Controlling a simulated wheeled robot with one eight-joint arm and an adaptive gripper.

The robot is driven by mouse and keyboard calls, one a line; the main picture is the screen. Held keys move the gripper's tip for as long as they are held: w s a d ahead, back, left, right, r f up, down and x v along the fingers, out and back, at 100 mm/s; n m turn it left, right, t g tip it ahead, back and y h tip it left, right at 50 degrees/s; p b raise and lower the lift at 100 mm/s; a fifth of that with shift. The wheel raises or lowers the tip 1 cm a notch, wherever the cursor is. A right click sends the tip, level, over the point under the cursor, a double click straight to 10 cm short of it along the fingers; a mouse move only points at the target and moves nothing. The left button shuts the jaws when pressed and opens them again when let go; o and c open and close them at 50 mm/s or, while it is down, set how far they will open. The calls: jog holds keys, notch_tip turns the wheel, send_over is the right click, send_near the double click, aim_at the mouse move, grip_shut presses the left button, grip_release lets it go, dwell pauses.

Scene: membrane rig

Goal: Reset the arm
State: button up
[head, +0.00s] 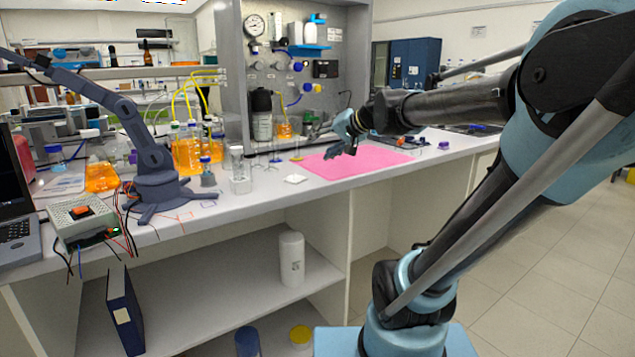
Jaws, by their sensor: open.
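My arm stands at the right of the head view and reaches left over the bench. My gripper (338,149) is at its end, above the left part of the pink mat (365,165). It is open and I see nothing between its fingers. The fingers point down and left. They are small in the picture, and I cannot tell their exact height above the mat.
A dark blue-grey desktop arm (158,175), orange bottles (187,152) and a power box (83,220) stand further left. A panel with a gauge (254,26) rises behind. The mat's front is clear.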

jog(key=s+d+f+g+h, duration=0.3)
jog(key=s+d+f, duration=0.5)
jog(key=s+f, duration=0.3)
jog(key=s+d+f+n+g+h, duration=0.1)
jog(key=s+d+f+g+h, duration=0.1)
jog(key=s+d+f+h, duration=0.3)
jog(key=s+d+f, duration=0.4)
jog(key=s+f, duration=0.3)
jog(key=f, duration=0.2)
jog(key=shift+d+f+n+g, duration=0.2)
jog(key=shift+f+n+g, duration=0.1)
jog(key=shift+f+g, duration=0.1)
jog(key=shift+w+f, duration=0.2)
jog(key=shift+w, duration=0.3)
